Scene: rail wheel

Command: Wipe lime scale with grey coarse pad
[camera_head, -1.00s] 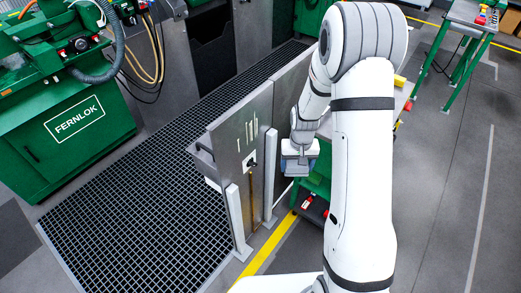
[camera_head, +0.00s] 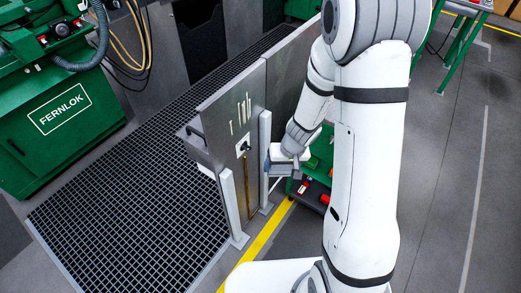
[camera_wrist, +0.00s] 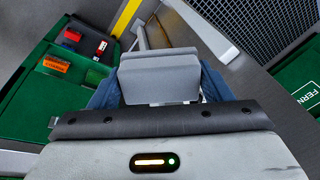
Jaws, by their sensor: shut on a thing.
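The upright steel panel (camera_head: 226,100) stands at the grating's edge in the head view. Several short whitish streaks (camera_head: 241,111), which look like the lime scale, mark its upper face. A brown streak (camera_head: 247,182) runs down below a small black fitting (camera_head: 243,147). My gripper (camera_head: 279,168) is to the right of the panel, close by the right post. In the wrist view it is shut on a light grey block (camera_wrist: 160,76), which looks like the grey pad, between its bluish fingers. The pad's underside and any contact with the panel are hidden.
Two steel posts (camera_head: 229,203) stand in front of the panel. A green cart (camera_head: 321,150) with small red items (camera_head: 325,198) is right of my gripper; its trays (camera_wrist: 50,100) show in the wrist view. A yellow floor line (camera_head: 262,235) runs past the panel.

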